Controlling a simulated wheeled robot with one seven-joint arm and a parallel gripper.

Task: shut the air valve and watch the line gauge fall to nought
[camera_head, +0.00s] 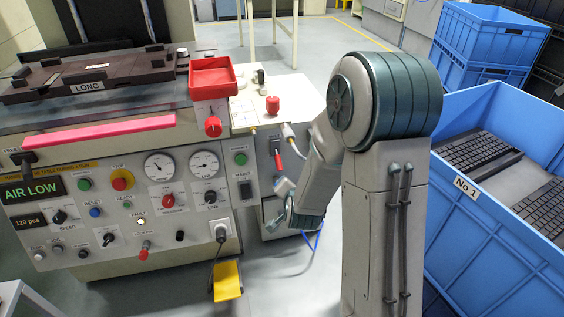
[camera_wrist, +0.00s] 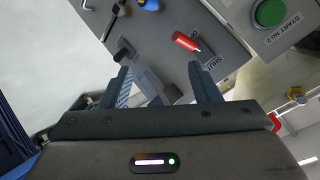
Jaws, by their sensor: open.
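The air valve's red handle (camera_head: 278,160) is on the front of the grey cabinet, right of the main panel. In the wrist view, the red handle (camera_wrist: 187,41) lies slantwise beside a label reading SHUT (camera_wrist: 213,60). My gripper (camera_head: 276,206) is below the handle and apart from it. In the wrist view my gripper (camera_wrist: 158,72) is open, and the handle is beyond the right fingertip, not between the fingers. The line gauge (camera_head: 204,164) is the right one of two white dials; its reading is too small to tell.
A display (camera_head: 32,190) reads AIR LOW. A green START No 2 button (camera_wrist: 270,12) is near the handle. Blue crates (camera_head: 490,210) with keyboards stand right of my arm. A blue hose (camera_head: 312,240) and a yellow pedal (camera_head: 228,281) are low by the cabinet.

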